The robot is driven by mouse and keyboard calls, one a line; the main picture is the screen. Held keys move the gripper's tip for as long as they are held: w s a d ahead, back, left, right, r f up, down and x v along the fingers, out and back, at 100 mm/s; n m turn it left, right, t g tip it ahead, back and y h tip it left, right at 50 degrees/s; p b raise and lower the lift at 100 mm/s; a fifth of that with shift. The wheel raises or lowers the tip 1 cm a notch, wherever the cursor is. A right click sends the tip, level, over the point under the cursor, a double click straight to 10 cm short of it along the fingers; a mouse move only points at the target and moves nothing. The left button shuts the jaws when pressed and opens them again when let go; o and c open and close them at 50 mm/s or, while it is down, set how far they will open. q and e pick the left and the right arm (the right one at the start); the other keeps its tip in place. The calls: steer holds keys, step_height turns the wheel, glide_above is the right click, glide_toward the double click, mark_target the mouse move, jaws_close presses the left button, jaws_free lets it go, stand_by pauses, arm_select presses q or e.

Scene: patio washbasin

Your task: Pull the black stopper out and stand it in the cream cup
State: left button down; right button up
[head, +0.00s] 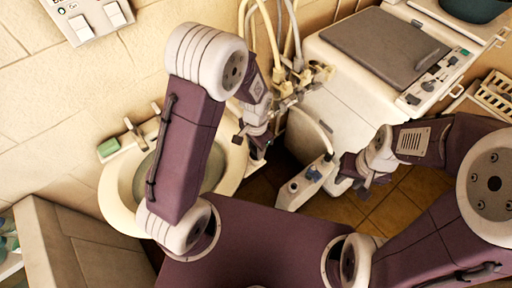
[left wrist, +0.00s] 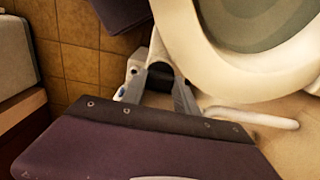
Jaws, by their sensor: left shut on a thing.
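The cream washbasin (head: 118,194) stands against the wall at the left, partly hidden by my left arm; its rim (left wrist: 205,60) fills the upper right of the left wrist view. My left gripper (head: 252,146) is just off the basin's right side. In the left wrist view its fingers (left wrist: 160,88) are shut on a small dark thing (left wrist: 160,74), which looks like the black stopper. It is held beside the basin rim. My right gripper (head: 357,176) is right of the white hose unit; its jaw gap is unclear. I cannot make out the cream cup.
A white hose unit (head: 305,186) stands on the tiled floor (head: 395,208) between my grippers. Pipes and taps (head: 297,82) are on the wall behind. A white machine with a grey lid (head: 385,45) stands at the upper right. A green block (head: 108,147) lies by the basin tap.

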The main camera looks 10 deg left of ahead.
arm_select(q)
steer(key=shift+f+b, duration=0.3)
steer(key=shift+f, duration=0.3)
stand_by(0.5)
steer(key=c, duration=1.2)
jaws_free()
step_height(320, 180, up, 11)
steer(key=p, duration=1)
